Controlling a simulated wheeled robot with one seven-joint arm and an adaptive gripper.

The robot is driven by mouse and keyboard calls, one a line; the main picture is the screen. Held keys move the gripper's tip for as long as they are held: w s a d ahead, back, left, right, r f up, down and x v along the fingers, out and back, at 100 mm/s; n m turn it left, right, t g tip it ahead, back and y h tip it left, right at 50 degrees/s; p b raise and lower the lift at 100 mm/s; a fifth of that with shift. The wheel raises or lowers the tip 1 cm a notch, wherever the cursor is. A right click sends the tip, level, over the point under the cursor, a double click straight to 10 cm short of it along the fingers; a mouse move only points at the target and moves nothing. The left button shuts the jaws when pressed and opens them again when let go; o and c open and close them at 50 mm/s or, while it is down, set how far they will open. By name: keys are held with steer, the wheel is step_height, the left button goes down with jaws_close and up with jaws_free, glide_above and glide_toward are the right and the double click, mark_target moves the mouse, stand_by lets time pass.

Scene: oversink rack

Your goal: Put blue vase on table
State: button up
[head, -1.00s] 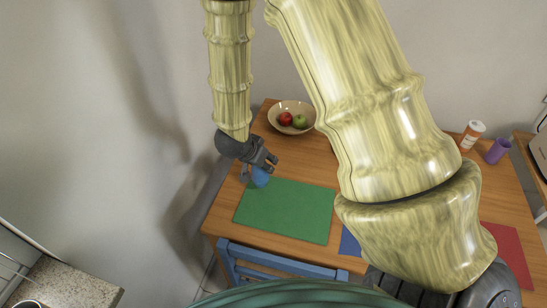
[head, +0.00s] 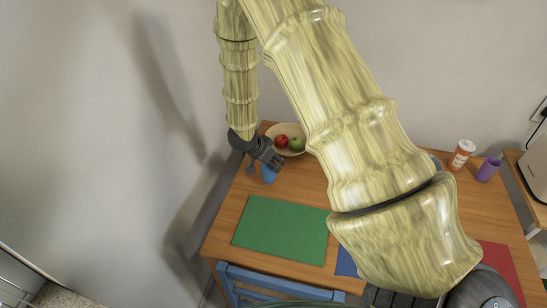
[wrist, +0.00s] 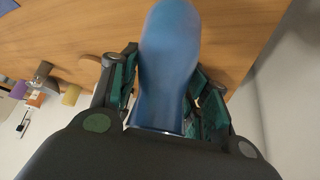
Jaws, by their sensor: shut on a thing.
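The blue vase (head: 269,175) is in my gripper (head: 266,163), over the left part of the wooden table (head: 222,225) in the head view. In the wrist view the vase (wrist: 168,65) lies between the two green-padded fingers (wrist: 165,95), which are shut on it. The wooden tabletop (wrist: 235,35) shows beyond it. I cannot tell whether the vase touches the table.
A bowl (head: 297,150) with a red and a green apple stands close to my gripper. A green mat (head: 280,230) lies in front. A white-capped bottle (head: 461,155) and a purple cup (head: 488,169) stand at the right. A blue chair (head: 275,284) is at the front edge.

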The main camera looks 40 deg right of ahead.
steer(key=shift+w+d+f+p, duration=0.4)
steer(key=shift+w+f, duration=0.1)
steer(key=shift+f, duration=0.15)
steer(key=shift+w+d+f+p, duration=0.25)
steer(key=shift+w+d+f, duration=0.2)
steer(key=shift+f, duration=0.2)
steer(key=shift+w+d+f+p, duration=0.4)
steer(key=shift+w+f, duration=0.1)
steer(key=shift+f, duration=0.15)
steer(key=o, duration=1.1)
steer(key=shift+f, duration=0.15)
steer(key=shift+o, duration=0.2)
steer(key=shift+r, duration=0.2)
steer(key=b+v, duration=0.1)
steer(key=v, duration=1)
steer(key=shift+f+b, duration=0.1)
steer(key=shift+b, duration=0.3)
steer(key=shift+s+a+r, duration=0.1)
steer(key=shift+a+r, duration=0.2)
steer(key=shift+r, duration=0.15)
